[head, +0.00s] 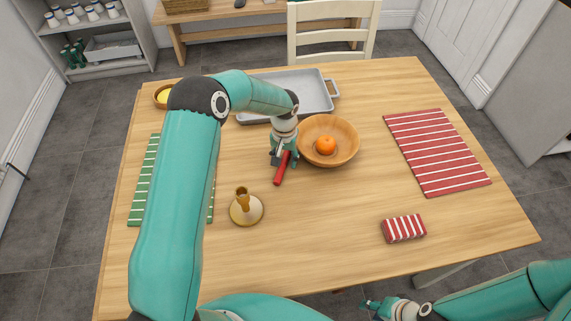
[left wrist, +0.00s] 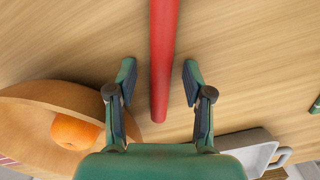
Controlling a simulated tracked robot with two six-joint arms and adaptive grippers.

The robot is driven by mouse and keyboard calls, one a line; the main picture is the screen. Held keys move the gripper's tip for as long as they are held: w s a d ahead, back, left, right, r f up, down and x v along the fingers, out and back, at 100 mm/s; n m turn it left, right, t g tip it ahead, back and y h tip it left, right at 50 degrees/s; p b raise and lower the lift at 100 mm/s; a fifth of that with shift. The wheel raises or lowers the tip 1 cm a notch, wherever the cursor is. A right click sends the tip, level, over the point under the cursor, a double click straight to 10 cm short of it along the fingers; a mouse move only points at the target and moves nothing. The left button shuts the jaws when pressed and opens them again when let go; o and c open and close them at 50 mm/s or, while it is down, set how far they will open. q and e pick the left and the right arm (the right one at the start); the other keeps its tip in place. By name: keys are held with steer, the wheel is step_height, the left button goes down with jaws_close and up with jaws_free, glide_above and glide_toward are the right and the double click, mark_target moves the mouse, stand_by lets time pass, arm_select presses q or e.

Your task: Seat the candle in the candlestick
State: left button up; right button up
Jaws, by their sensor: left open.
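The red candle (head: 279,173) lies on the table left of the wooden bowl. My left gripper (head: 283,157) is above its far end, with its fingers pointing down. In the left wrist view the candle (left wrist: 162,45) runs between the two open fingertips of my left gripper (left wrist: 159,72), with a gap on each side. The brass-coloured candlestick (head: 246,207) stands upright on the table, nearer to me and left of the candle. My right gripper (head: 372,306) is at the bottom edge, off the table's near side; its finger opening is too small to judge.
The wooden bowl (head: 345,159) with an orange (head: 326,145) stands close beside my left gripper. A grey tray (head: 315,92) lies behind. A green striped mat (head: 144,190), a red striped mat (head: 437,150) and a folded red striped cloth (head: 404,228) lie apart. The table's near middle is clear.

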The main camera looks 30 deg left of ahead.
arm_select(q)
steer(key=shift+r, duration=0.1)
steer(key=shift+c, duration=0.3)
jaws_close()
